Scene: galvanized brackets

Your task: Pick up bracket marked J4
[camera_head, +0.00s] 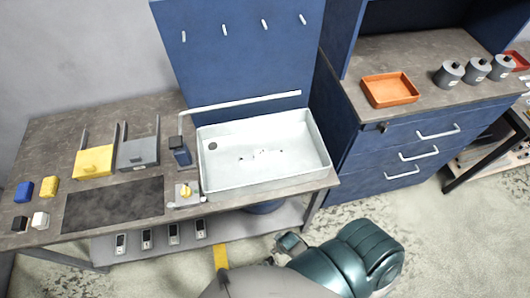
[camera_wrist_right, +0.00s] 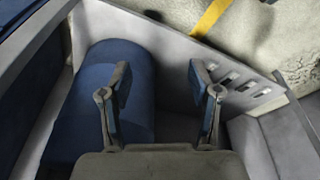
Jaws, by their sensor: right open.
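No marking J4 can be read in either view. The white tray (camera_head: 318,165) on the bench holds small pale shapes with dark spots (camera_head: 262,156), low in contrast against its floor; I cannot tell whether they are brackets. My right gripper (camera_head: 290,243) is in front of the bench, below and apart from the tray. In the right wrist view the right gripper (camera_wrist_right: 160,88) has its two fingers spread, with nothing between them. My left gripper is not in view.
Yellow (camera_head: 93,161) and grey (camera_head: 139,152) fixtures stand left of the tray. A blue pegboard (camera_head: 235,65) rises behind. An orange tray (camera_head: 390,90) sits on the right cabinet.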

